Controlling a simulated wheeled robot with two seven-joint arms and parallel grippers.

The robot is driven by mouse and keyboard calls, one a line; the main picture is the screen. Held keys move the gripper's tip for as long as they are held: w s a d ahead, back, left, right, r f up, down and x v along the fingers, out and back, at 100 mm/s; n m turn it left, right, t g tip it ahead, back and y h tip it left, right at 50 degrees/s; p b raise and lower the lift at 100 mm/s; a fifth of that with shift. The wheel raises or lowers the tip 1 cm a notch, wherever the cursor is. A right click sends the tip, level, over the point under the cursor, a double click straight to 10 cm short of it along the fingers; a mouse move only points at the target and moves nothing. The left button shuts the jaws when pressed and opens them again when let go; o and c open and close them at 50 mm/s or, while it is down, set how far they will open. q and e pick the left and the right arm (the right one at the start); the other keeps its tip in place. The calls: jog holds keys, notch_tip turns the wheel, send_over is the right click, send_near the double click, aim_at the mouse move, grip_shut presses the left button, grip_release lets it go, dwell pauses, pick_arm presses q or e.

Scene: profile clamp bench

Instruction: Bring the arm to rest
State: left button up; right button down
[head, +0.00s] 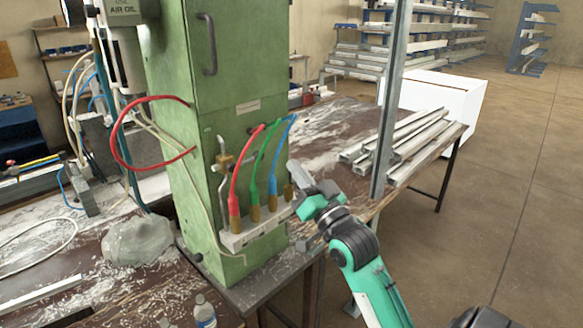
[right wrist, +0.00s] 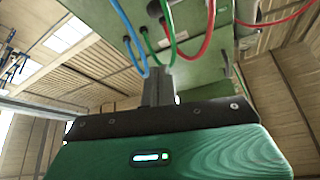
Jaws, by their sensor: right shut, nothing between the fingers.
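My right arm (head: 365,270), teal and black, reaches up from the bottom right of the head view. Its right gripper (head: 299,175) is shut and empty, at the right side of the green cabinet (head: 185,120), close to the brass fittings (head: 272,195) with red, green and blue hoses. I cannot tell whether it touches them. In the right wrist view the closed fingers (right wrist: 158,88) point up toward the green cabinet (right wrist: 195,50) and the hoses. My left gripper is not in view.
A metal post (head: 390,100) stands right of the gripper. Metal profiles (head: 405,140) lie on the wooden bench (head: 335,118) behind it. A white box (head: 450,100) is beyond. A bottle (head: 204,312) stands at the lower left. The floor (head: 500,210) at the right is clear.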

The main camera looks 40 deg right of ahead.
dwell(0.6)
jog(key=s+a+f+n+g+y, duration=0.15)
jog(key=a+f+g, duration=0.35)
jog(key=f, duration=0.7)
jog(key=s+a+f+n+g, duration=0.25)
jog(key=a+f+g, duration=0.3)
jog(key=f, duration=0.75)
jog(key=s+a+f+n+g, duration=0.1)
jog(key=s+a+f+g, duration=0.3)
jog(key=s+f, duration=0.4)
jog(key=s+a+f+n+g, duration=0.2)
jog(key=s+a+f+g, duration=0.25)
jog(key=s, duration=0.55)
notch_tip(320, 180, down, 32)
jog(key=s+g, duration=0.1)
jog(key=g, duration=0.1)
jog(key=s+d+f, duration=0.2)
jog(key=s+f, duration=0.7)
jog(key=f, duration=0.1)
jog(key=s+d+f+g, duration=0.1)
jog(key=s+f, duration=0.8)
jog(key=s, duration=0.1)
jog(key=shift+s+d+f, duration=0.25)
jog(key=shift+d+f, duration=0.1)
jog(key=shift+d, duration=0.05)
